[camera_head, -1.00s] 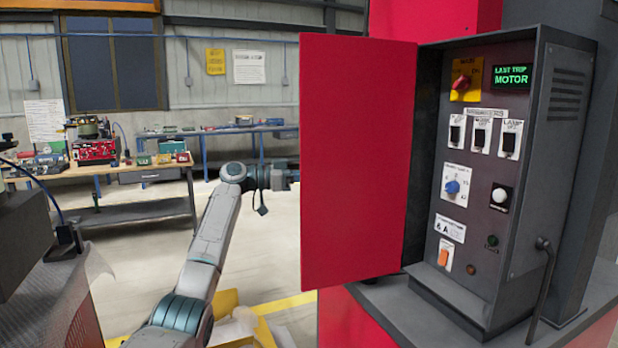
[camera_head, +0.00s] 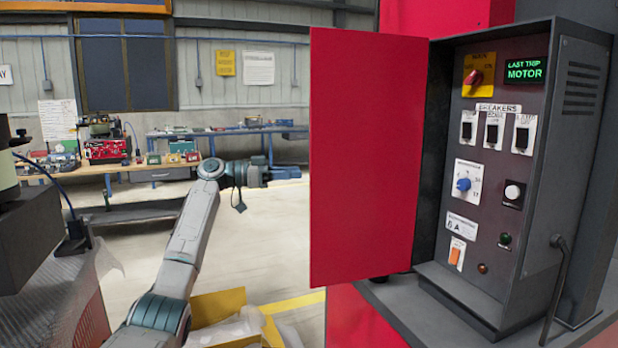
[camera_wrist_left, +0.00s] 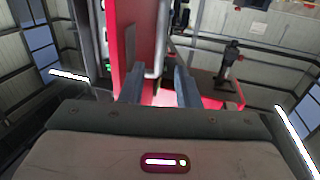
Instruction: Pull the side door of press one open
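The red side door (camera_head: 365,155) of the press stands swung open at the left of the grey control cabinet (camera_head: 565,170). My left gripper (camera_head: 285,173) is left of the door's free edge in the head view, with a small gap in the picture between them. In the left wrist view, the two fingers (camera_wrist_left: 160,88) are apart with nothing clamped between them. A red panel (camera_wrist_left: 130,40) and a grey vertical bar show beyond the fingers there. I cannot tell their distance. My right gripper is not in view.
The cabinet's panel has a red main switch (camera_head: 474,77), breakers and a blue knob (camera_head: 463,184). A yellow box (camera_head: 222,310) with pale wrapping is on the floor below my left arm. Workbenches (camera_head: 130,167) stand at the back. Open floor lies between.

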